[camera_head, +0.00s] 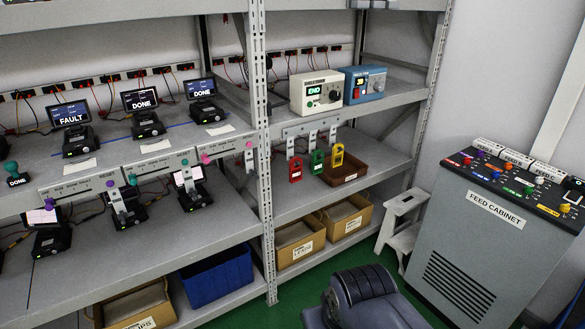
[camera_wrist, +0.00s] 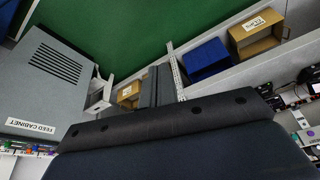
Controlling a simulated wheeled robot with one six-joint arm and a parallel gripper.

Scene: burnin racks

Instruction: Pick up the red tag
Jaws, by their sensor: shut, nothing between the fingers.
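I cannot make out the red tag in the wrist view.
Above are a cream device (camera_head: 315,91) and a blue device (camera_head: 363,85). The feed cabinet (camera_head: 483,250) and a white step stool (camera_head: 401,225) stand to the right. Green floor (camera_head: 290,314) is open in front.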

